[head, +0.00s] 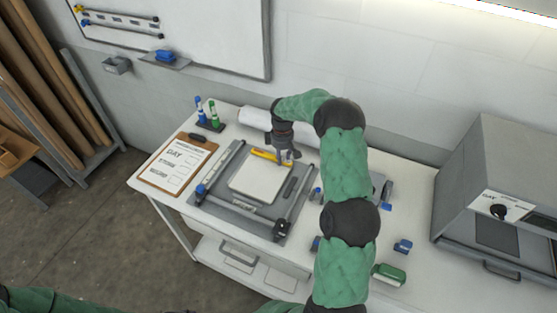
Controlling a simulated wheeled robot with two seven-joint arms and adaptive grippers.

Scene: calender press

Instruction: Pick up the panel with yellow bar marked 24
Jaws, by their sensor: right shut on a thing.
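The panel (260,184) is a pale square plate inside a grey frame on the white table. A yellow bar (262,156) runs along its far edge; no number on it is readable from here. My right gripper (286,159) reaches down from above at the right end of the yellow bar and is shut on it. Its fingertips are small and partly hidden. I cannot tell whether the panel is lifted off the grey bed (228,205). My left gripper is out of view.
A clipboard (178,167) and a marker holder (209,124) stand left of the frame. A white roll (258,117) lies behind. A green-and-white eraser (390,273) and blue clips (403,246) lie to the right, before a grey machine (497,190).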

